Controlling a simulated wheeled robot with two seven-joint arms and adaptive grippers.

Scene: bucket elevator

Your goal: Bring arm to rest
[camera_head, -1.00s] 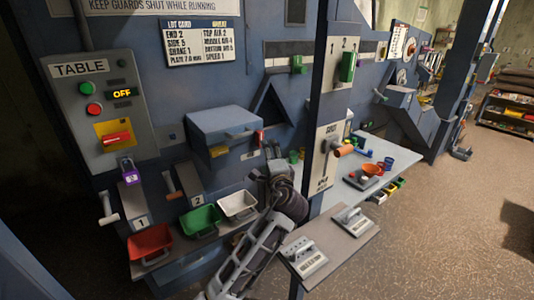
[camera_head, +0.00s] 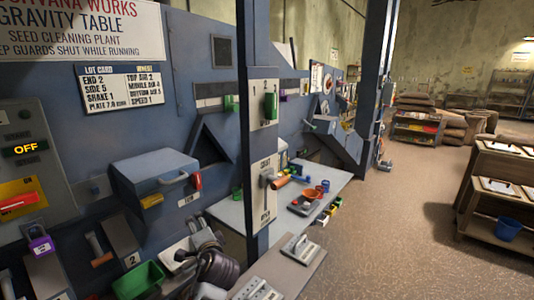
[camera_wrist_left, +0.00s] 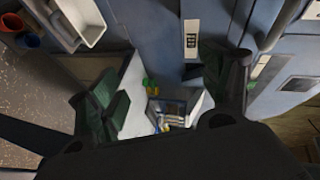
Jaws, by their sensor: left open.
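My left gripper (camera_head: 203,246) shows low in the head view, in front of the grey machine and just right of the white bin (camera_head: 176,250). It is open and appears empty, with its arm running down out of the picture. In the left wrist view its two dark fingers stand wide apart around a gap (camera_wrist_left: 168,98). Beyond the gap are a white surface (camera_wrist_left: 138,110) and small green and yellow items (camera_wrist_left: 151,87). My right gripper is not in view.
A dark blue post (camera_head: 255,130) with a lever plate (camera_head: 265,195) stands right of the gripper. A grey hood box (camera_head: 155,175) is behind it. The green bin (camera_head: 138,281) is to its left, a small shelf (camera_head: 300,262) to its right. Open floor (camera_head: 400,230) lies at right.

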